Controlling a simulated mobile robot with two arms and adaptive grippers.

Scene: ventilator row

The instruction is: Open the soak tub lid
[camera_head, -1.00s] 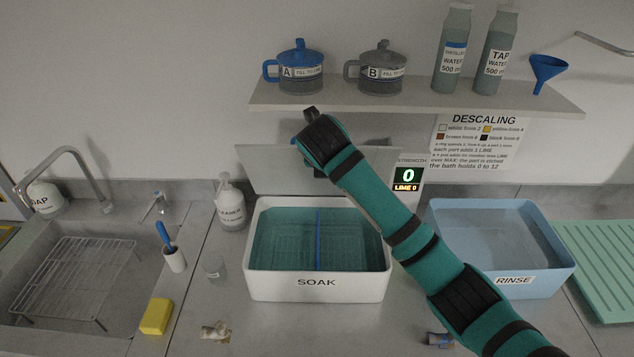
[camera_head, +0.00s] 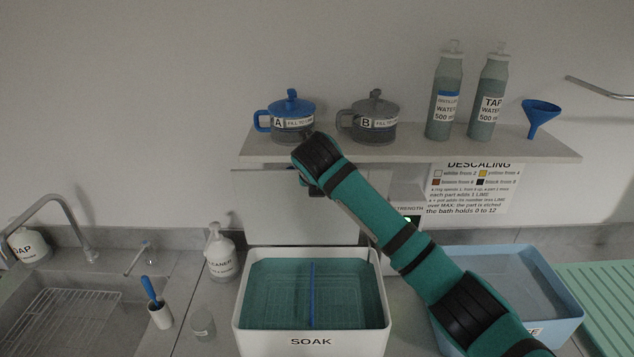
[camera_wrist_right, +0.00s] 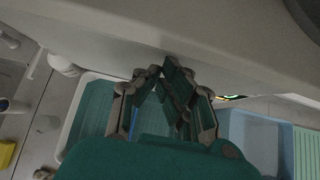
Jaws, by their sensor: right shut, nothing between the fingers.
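The white soak tub (camera_head: 360,341) stands on the counter, holding teal liquid and a blue divider. Its pale lid (camera_head: 345,215) stands up behind the tub's back rim, its top close under the shelf front, and the tub is uncovered. In the head view the wrist mostly hides the fingers. In the right wrist view my right gripper (camera_wrist_right: 165,75) is shut and empty; touch with the lid cannot be told. My left gripper is not in view.
The shelf (camera_head: 420,148) holds pots A (camera_head: 292,122) and B (camera_head: 374,122), two bottles and a blue funnel (camera_head: 540,117), close above my wrist. The blue rinse tub (camera_head: 545,262) is at right, partly behind my arm. A cleaner bottle (camera_head: 220,255) stands left of the soak tub.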

